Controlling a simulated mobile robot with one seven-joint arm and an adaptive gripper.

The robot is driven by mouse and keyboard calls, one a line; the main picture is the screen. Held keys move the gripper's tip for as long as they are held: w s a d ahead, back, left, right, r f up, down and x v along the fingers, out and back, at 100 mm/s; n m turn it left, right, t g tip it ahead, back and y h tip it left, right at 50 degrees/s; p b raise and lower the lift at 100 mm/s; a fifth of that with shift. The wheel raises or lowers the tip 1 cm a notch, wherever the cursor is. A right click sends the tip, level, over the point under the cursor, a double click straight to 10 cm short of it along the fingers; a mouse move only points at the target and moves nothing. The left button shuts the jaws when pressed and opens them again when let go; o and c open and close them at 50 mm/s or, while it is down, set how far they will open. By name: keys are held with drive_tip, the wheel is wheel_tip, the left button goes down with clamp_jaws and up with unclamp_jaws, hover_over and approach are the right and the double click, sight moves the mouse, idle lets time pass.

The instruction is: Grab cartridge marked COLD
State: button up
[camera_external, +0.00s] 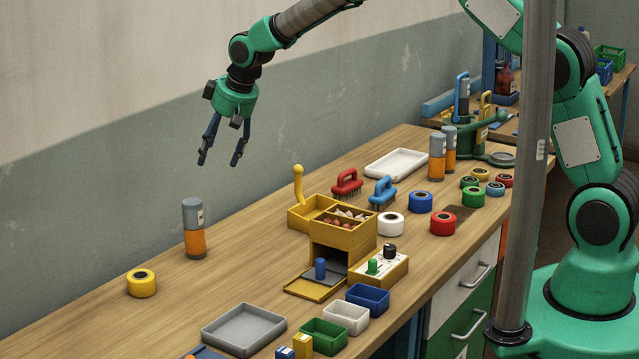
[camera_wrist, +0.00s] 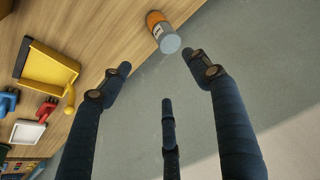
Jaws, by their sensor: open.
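An orange cartridge with a grey top (camera_external: 194,230) stands upright on the left part of the bench. It also shows near the top of the wrist view (camera_wrist: 163,32), with a small white label too small to read. Two similar cartridges, one in front (camera_external: 437,158) and one behind (camera_external: 449,150), stand together at the far part of the bench. I cannot read which is marked COLD. My gripper (camera_external: 220,160) is open and empty, in the air above and behind the single cartridge, near the wall. Its dark fingers (camera_wrist: 158,72) spread apart in the wrist view, not touching the cartridge.
A yellow tape roll (camera_external: 142,283) lies near the single cartridge. A yellow box (camera_external: 343,235), brushes (camera_external: 347,184) and several tape rolls crowd the bench middle. A grey tray (camera_external: 244,328) is at the front. The wall (camera_external: 90,220) runs close behind the bench.

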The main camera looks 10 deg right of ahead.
sight(192, 202)
drive_tip(key=a+f, duration=0.2)
drive_tip(key=a, duration=0.1)
drive_tip(key=shift+s+f, duration=0.15)
drive_tip(key=shift+s, duration=0.25)
drive_tip(key=shift+f, duration=0.1)
drive_tip(key=shift+x, duration=4.2)
drive_tip(key=shift+a, duration=0.1)
drive_tip(key=shift+x, duration=2.55)
drive_tip(key=shift+w, duration=0.1)
clamp_jaws()
